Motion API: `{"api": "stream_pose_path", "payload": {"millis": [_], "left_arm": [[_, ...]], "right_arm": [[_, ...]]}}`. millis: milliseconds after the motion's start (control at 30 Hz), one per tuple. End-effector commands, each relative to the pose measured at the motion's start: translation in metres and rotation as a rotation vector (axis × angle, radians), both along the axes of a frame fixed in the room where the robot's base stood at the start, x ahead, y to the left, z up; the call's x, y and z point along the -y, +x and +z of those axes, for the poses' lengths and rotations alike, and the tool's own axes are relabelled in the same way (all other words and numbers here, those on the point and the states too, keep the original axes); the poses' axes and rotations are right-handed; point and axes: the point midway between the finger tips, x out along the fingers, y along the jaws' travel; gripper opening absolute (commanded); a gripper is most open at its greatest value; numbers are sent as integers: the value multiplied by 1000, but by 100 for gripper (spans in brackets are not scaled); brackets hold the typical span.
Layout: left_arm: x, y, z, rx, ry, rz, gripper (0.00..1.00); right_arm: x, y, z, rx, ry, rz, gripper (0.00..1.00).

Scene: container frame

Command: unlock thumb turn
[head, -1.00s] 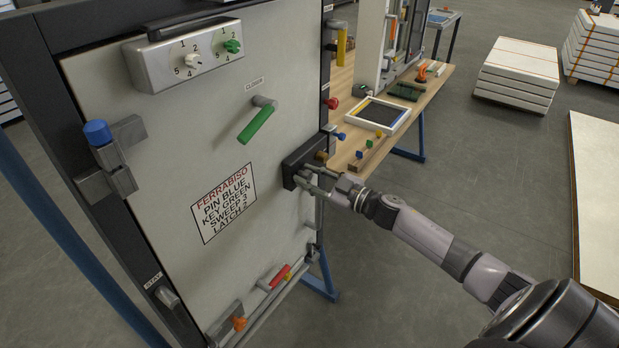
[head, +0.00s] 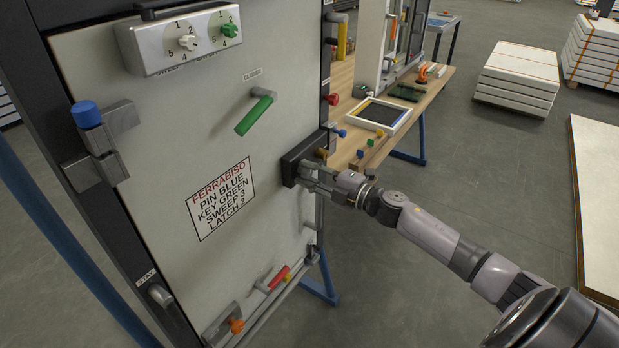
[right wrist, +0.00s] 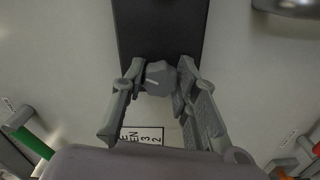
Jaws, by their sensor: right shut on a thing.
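The thumb turn (right wrist: 160,74) is a small grey knob with a pale line on its face, on a black lock case (right wrist: 160,30) fixed to the pale door panel. The case also shows in the head view (head: 291,164), at the panel's right edge. My right gripper (right wrist: 160,78) has a finger on each side of the knob and is shut on it. In the head view the right gripper (head: 312,178) hides the knob. The bolt's state cannot be told. My left gripper is not in view.
A green closer lever (head: 255,114), a printed sign (head: 223,198) and a dial box (head: 180,42) are on the panel. A blue-topped pin (head: 86,114) is at its left edge. A wooden bench (head: 345,150) with a tray (head: 382,115) stands behind.

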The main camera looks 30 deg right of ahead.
Motion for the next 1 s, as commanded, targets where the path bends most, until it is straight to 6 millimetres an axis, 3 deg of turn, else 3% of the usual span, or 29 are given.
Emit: {"api": "stream_pose_path", "payload": {"millis": [500, 1000], "left_arm": [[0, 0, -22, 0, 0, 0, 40], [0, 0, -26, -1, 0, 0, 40]], "right_arm": [[-1, 0, -3, 137, -336, 1, 0], [-1, 0, -2, 166, -409, 1, 0]]}}
